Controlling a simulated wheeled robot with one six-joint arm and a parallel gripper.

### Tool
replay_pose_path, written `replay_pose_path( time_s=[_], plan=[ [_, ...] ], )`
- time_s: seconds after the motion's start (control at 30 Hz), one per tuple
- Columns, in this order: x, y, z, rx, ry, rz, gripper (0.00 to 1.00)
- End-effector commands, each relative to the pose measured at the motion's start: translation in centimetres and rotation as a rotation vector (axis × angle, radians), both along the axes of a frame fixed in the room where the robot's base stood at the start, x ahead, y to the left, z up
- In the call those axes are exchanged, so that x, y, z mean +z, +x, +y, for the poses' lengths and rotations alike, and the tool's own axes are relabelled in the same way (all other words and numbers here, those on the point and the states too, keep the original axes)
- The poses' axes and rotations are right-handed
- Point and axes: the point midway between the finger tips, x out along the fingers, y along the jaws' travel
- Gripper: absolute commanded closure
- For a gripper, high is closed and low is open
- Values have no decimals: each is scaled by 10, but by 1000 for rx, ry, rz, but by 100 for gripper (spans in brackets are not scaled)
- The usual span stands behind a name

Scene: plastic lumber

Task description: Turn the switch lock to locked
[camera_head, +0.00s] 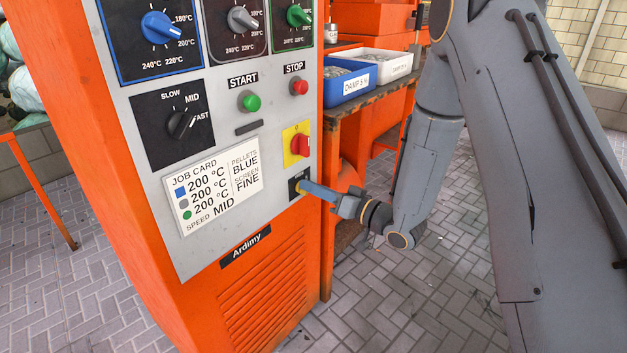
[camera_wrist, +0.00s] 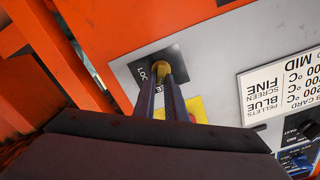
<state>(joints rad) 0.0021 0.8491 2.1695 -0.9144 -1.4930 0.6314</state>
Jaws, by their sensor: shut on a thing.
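The switch lock is a small dark plate (camera_head: 294,190) low on the right edge of the grey control panel, below the red switch. In the wrist view my gripper (camera_wrist: 162,78) is shut on the brass piece. Which way the lock is turned cannot be told.
Just above are a red rotary switch (camera_head: 300,145) on yellow, a green START button (camera_head: 249,101) and a red STOP button (camera_head: 299,87). A job card (camera_head: 213,186) is left of the lock. A blue bin (camera_head: 347,86) and a white bin (camera_head: 384,66) stand on the bench behind.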

Motion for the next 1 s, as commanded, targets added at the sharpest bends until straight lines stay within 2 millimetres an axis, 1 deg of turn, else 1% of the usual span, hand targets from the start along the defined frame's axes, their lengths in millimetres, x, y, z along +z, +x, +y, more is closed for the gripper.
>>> replay_pose_path(
  time_s=[0.03, 0.7, 1.0],
  plan=[
    [6, 2, 3, 5, 27, 26, 100],
    [-1, 6, 1, 7, 415, 522, 100],
    [-4, 7, 1, 9, 552, 700, 100]
  ],
)
